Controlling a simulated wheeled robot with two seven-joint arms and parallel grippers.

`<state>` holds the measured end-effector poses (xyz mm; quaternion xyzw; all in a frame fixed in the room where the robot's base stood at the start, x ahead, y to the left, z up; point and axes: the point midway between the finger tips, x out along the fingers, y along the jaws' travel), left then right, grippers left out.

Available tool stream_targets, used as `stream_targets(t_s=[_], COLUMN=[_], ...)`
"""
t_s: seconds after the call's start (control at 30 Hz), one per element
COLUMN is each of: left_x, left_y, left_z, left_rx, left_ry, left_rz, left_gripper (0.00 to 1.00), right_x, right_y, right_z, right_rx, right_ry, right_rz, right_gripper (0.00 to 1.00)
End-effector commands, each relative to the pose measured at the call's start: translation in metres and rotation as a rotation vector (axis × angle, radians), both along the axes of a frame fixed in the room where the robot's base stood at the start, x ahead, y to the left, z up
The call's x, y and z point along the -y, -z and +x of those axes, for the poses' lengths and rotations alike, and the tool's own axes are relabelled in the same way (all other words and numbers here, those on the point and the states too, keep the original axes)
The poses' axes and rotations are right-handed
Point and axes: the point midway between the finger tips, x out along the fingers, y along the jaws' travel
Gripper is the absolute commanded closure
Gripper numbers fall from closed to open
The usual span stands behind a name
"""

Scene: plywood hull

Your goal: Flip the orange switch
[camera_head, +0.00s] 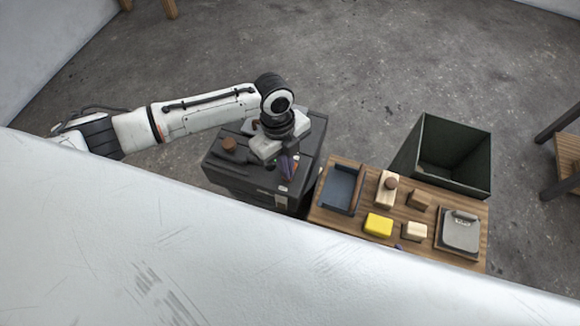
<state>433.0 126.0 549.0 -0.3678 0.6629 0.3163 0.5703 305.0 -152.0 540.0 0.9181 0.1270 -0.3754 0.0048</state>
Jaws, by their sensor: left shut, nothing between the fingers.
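A dark grey box (232,173) stands left of the wooden table, with a brown knob (229,144) on its top left. My left arm comes in from the left, and its gripper (287,170) is shut and empty, pointing down over the right part of the box. A small reddish-brown part shows on the box top behind the wrist, partly hidden. I cannot clearly make out the orange switch; the gripper and wrist cover part of the box top. Whether the fingertips touch the box cannot be told. My right gripper is not in view.
The wooden table (330,219) holds a dark tray (341,188), a yellow block (378,224), several wooden blocks and a grey device (460,232). A dark green open bin (409,152) stands behind it. A large pale surface hides the foreground.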

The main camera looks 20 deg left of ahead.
Motion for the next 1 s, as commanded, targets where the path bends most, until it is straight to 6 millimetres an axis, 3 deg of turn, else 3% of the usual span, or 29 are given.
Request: stream_targets(t_s=[0.27,0.5,1.0], left_x=[0.000,0.000,0.000], left_y=[0.002,-0.020,-0.060], left_z=[0.000,0.000,0.000], left_rx=[0.001,0.001,0.000], left_ry=[0.000,0.000,0.000], left_rz=[0.001,0.001,0.000], left_gripper=[1.00,1.00,1.00], right_x=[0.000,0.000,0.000], right_y=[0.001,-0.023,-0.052], right_z=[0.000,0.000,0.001], right_rx=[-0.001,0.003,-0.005], right_ry=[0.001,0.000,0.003], right_rz=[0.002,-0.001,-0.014], right_gripper=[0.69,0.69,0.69])
